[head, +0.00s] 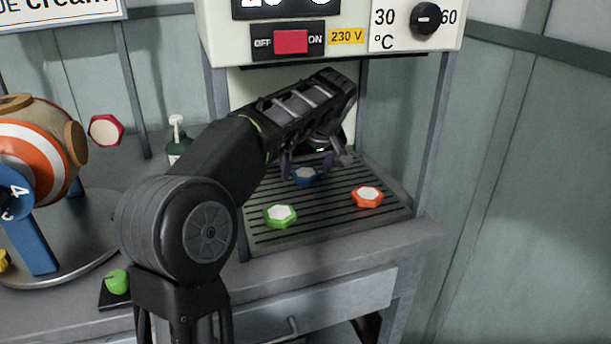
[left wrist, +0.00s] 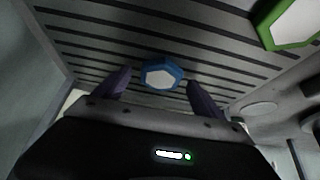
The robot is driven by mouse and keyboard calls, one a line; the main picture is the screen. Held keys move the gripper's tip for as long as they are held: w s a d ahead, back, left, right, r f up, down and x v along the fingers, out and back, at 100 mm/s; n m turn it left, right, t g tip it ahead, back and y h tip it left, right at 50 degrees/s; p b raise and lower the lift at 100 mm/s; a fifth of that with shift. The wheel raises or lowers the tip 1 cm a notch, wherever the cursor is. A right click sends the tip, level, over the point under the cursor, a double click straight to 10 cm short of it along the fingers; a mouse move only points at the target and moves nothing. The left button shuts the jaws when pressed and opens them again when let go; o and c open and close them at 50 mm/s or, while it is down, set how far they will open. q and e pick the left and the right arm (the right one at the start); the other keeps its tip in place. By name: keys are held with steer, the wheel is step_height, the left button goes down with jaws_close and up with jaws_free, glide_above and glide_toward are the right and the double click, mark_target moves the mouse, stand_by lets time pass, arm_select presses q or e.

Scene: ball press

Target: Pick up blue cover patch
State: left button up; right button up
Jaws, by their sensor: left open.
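The blue cover patch (head: 305,176) is a small blue hexagon with a white top, lying on the slatted grey tray (head: 335,222) of the press. My left gripper (head: 316,166) reaches over the tray from the left and partly hides the patch. In the left wrist view the patch (left wrist: 161,74) lies just beyond and between the two open fingertips of my left gripper (left wrist: 158,84). I cannot tell whether the fingers touch it. Nothing is held. My right gripper is not in view.
A green patch (head: 281,216) lies at the tray's front left and an orange patch (head: 368,197) at its right. The press's panel (head: 345,62) overhangs my arm, with posts at the sides. A green pump bottle (head: 178,146) and a striped drum (head: 40,150) stand to the left.

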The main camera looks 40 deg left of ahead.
arm_select(q)
steer(key=shift+c, duration=0.3)
steer(key=c, duration=1.4)
